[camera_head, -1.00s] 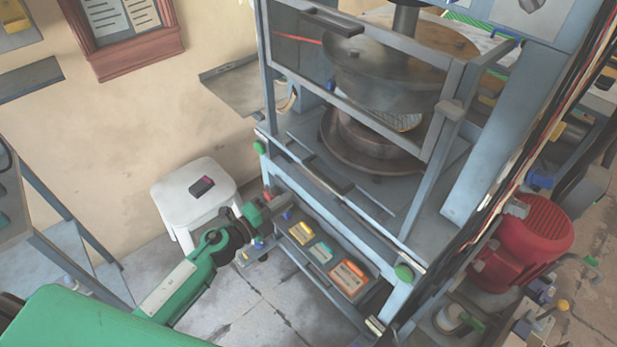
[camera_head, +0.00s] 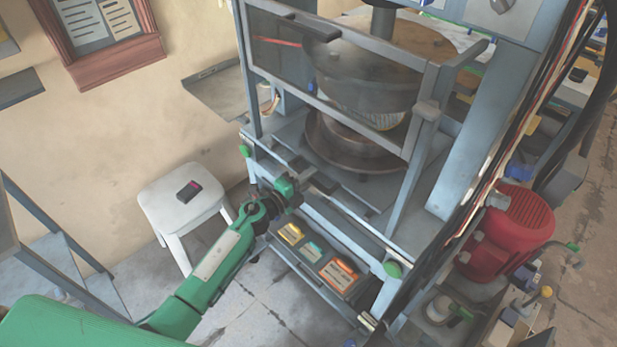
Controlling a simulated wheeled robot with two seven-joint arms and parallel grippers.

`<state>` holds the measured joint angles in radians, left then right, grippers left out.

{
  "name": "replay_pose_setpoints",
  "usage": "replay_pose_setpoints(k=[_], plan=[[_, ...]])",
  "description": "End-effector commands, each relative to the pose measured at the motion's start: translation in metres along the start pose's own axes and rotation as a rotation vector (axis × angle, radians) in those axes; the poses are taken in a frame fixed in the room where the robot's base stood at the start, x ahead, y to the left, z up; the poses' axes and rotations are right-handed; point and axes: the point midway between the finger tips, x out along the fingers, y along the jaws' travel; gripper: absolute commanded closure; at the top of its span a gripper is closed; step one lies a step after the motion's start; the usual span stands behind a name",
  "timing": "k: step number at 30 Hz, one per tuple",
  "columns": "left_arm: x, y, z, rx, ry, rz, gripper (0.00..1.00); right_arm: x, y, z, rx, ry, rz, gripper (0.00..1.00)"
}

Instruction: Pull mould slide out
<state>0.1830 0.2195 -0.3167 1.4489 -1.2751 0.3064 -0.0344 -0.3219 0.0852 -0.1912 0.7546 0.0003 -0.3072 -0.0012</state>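The plate press is a light blue frame with a round plunger block (camera_head: 365,75) above a round lower mould (camera_head: 350,145). The mould slide (camera_head: 352,190) is a flat grey plate under the lower mould, with a dark handle bar (camera_head: 321,183) along its front edge. My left gripper (camera_head: 300,187) is at the front of the press, by the left end of this handle. I cannot tell whether its fingers touch the handle or are open or shut. My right gripper is not in view.
A framed guard door (camera_head: 345,105) hangs in front of the plunger. Below the slide, a shelf (camera_head: 318,285) holds small coloured boxes. A white stool (camera_head: 183,205) stands left of my arm, and a red motor (camera_head: 507,230) sits at right.

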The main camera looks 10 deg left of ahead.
Motion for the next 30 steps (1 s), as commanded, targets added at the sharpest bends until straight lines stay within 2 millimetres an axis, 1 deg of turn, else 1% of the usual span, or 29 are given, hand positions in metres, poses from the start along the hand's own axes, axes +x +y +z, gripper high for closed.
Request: replay_pose_setpoints(k=[7, 8, 9, 11, 20, 23, 26, 29, 30], plan=[[0.001, 0.000, 0.000, 0.000, 0.000, -0.001, 0.78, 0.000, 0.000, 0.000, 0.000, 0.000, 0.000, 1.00], [0.001, 0.000, 0.000, 0.000, 0.000, -0.001, 0.82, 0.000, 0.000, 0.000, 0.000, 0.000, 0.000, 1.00], [0.001, 0.000, 0.000, 0.000, 0.000, -0.001, 0.90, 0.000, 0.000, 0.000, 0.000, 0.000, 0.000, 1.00], [0.001, 0.000, 0.000, 0.000, 0.000, -0.001, 1.00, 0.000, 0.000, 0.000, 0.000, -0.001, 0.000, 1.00], [-0.002, 0.000, 0.000, 0.000, 0.000, 0.001, 1.00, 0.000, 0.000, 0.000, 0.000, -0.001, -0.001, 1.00], [-0.009, 0.000, 0.000, 0.000, 0.000, 0.001, 1.00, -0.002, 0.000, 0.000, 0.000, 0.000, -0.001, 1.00], [-0.022, 0.001, 0.000, 0.000, 0.001, 0.003, 1.00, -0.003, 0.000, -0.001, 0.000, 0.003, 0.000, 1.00], [-0.042, 0.001, -0.001, 0.000, 0.001, 0.004, 1.00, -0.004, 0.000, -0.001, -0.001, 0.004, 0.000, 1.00], [-0.051, 0.001, -0.001, 0.000, 0.001, 0.005, 1.00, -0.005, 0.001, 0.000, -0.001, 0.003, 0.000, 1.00]])
